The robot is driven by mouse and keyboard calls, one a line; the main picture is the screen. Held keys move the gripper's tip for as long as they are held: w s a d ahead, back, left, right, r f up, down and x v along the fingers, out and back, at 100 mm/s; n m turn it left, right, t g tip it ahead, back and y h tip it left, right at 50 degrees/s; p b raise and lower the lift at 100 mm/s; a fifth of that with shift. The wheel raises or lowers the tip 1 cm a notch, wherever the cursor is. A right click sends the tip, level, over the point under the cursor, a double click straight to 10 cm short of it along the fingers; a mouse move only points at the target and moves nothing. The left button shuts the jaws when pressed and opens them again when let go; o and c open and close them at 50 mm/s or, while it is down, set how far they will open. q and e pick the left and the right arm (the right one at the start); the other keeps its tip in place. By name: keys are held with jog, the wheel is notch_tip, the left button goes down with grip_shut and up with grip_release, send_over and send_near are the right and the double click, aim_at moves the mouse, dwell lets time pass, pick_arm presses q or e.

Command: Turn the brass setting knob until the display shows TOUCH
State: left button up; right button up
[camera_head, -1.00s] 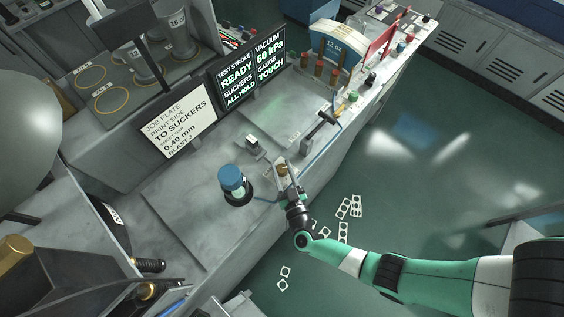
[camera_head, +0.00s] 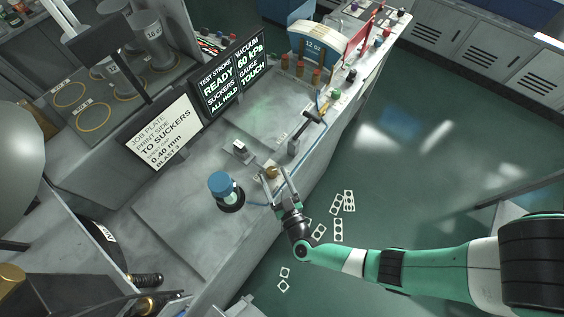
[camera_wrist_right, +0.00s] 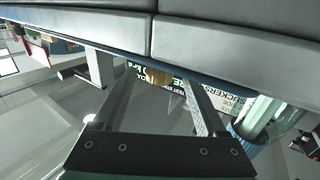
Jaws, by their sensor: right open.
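The brass setting knob (camera_head: 272,170) sits near the front edge of the grey bench; it also shows in the right wrist view (camera_wrist_right: 158,76). The black display (camera_head: 228,82) reads READY, ALL HOLD, 60 kPa and, under GAUGE, TOUCH. My right gripper (camera_head: 276,177) is open at the knob. In the right wrist view its two fingers (camera_wrist_right: 158,84) stand spread, one to each side of the knob, with a gap visible. Whether a fingertip touches it is hard to tell. My left gripper is not in view.
A blue-capped cylinder (camera_head: 223,190) stands left of the knob. A small metal block (camera_head: 239,151) and a black-topped lever (camera_head: 312,116) are nearby. A white job sign (camera_head: 166,135) stands behind. Perforated plates (camera_head: 339,229) lie on the green floor. Bare bench lies left of the cylinder.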

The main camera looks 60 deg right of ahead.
jog(key=v, duration=0.9)
jog(key=shift+p, duration=0.4)
jog(key=shift+d, duration=0.1)
